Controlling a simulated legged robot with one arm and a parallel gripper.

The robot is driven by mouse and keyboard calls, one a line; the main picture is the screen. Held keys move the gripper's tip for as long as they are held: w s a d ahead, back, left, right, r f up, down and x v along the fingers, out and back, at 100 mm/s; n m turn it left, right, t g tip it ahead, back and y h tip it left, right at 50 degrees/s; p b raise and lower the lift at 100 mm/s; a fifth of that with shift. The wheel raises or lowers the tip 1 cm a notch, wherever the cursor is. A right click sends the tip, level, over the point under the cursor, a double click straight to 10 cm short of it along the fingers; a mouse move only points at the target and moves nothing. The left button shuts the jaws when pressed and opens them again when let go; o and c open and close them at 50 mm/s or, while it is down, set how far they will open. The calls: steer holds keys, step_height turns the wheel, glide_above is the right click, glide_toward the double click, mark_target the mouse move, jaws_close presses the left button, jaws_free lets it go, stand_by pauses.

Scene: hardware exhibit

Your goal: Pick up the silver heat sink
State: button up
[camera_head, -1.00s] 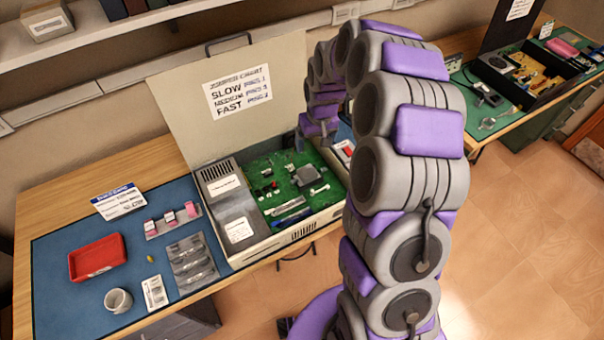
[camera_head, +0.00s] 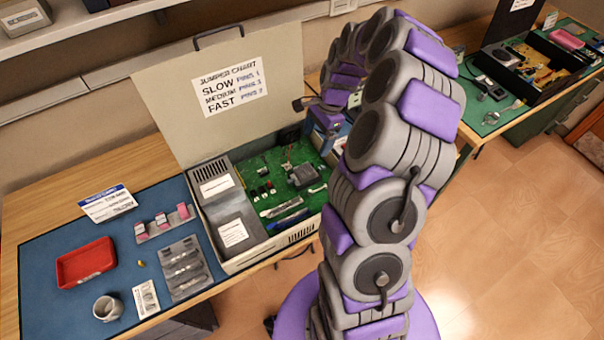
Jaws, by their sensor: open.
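A grey block-shaped part (camera_head: 303,175) sits on the green circuit board (camera_head: 268,166) inside the open case; it may be the silver heat sink, but it is too small to be sure. My arm arches over from the right. My gripper (camera_head: 304,104) is at the arm's far end, above the back right of the case and apart from the grey block. It is open, with nothing seen in it. Its fingers are small and partly hidden by the arm.
The case (camera_head: 225,213) has a raised lid (camera_head: 165,100) behind it. A blue mat (camera_head: 60,300) holds a red tray (camera_head: 86,262), a grey cup (camera_head: 107,307) and small parts. Another workbench with a black box (camera_head: 535,65) stands at right.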

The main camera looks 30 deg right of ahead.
steer(key=b, duration=0.2)
glide_above(305, 170)
steer(key=d, duration=0.1)
steer(key=f, duration=0.8)
steer(key=shift+s+d+f, duration=0.2)
steer(key=shift+s+f, duration=0.1)
steer(key=shift+f, duration=0.1)
steer(key=shift+w+b+x, duration=0.2)
steer(key=shift+b+x, duration=0.1)
steer(key=shift+x, duration=1.05)
steer(key=shift+w+b+x, duration=0.2)
steer(key=shift+b+x, duration=0.1)
steer(key=shift+x, duration=1.05)
steer(key=shift+d, duration=0.15)
steer(key=c, duration=0.9)
step_height(305, 170, up, 10)
steer(key=shift+r+p, duration=0.1)
steer(key=shift+p, duration=1)
steer(key=shift+c, duration=1)
